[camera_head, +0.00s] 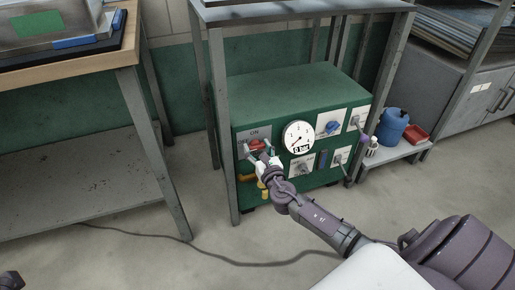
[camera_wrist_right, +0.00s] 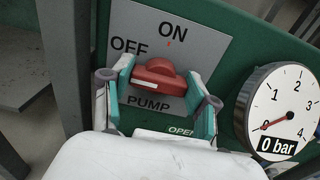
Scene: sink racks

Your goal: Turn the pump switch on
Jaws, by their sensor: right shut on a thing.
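The red pump switch (camera_wrist_right: 158,73) is a knob on a grey plate marked ON, OFF and PUMP (camera_wrist_right: 205,45). Its long side lies across the plate, with OFF at its left and ON above it. My right gripper (camera_wrist_right: 160,77) is shut on the switch, one teal-padded finger at each end. In the head view my right gripper (camera_head: 263,158) reaches the switch (camera_head: 257,145) at the upper left of the green pump box (camera_head: 290,95) and covers part of it.
A round gauge (camera_head: 298,136) beside the switch reads 0 bar. Other valve switches (camera_head: 330,127) sit to its right. Grey frame legs (camera_head: 223,130) stand close at the left. A yellow pipe fitting (camera_head: 248,178) is below. A blue can (camera_head: 392,126) stands on a low shelf at right.

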